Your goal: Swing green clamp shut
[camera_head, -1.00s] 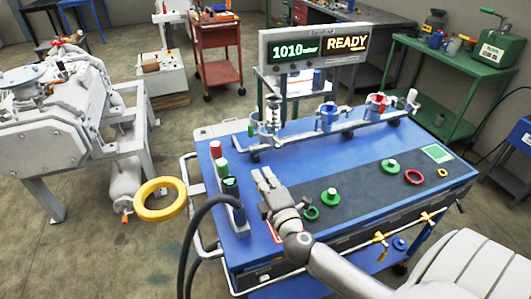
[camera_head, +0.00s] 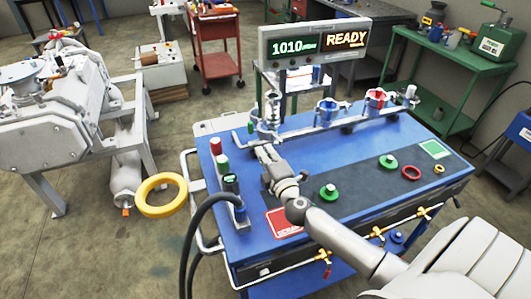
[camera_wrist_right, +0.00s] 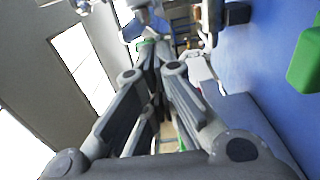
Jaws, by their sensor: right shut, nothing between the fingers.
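My right gripper (camera_head: 264,151) is shut and empty, low over the blue bench top near the left post of the pipe manifold. Its closed fingers also show in the right wrist view (camera_wrist_right: 152,56). A small green part, likely the green clamp (camera_head: 250,127), shows faintly at the left port beside the coiled metal fitting (camera_head: 272,110). It is too small to tell how far its halves are open. In the right wrist view a green bit (camera_wrist_right: 145,42) shows just past the fingertips; I cannot tell if they touch. My left gripper is not in view.
A blue clamp (camera_head: 327,110) and red clamp (camera_head: 376,98) sit on the manifold to the right. Red and green cylinders (camera_head: 216,147) stand left of my gripper. The display (camera_head: 314,46) reads READY.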

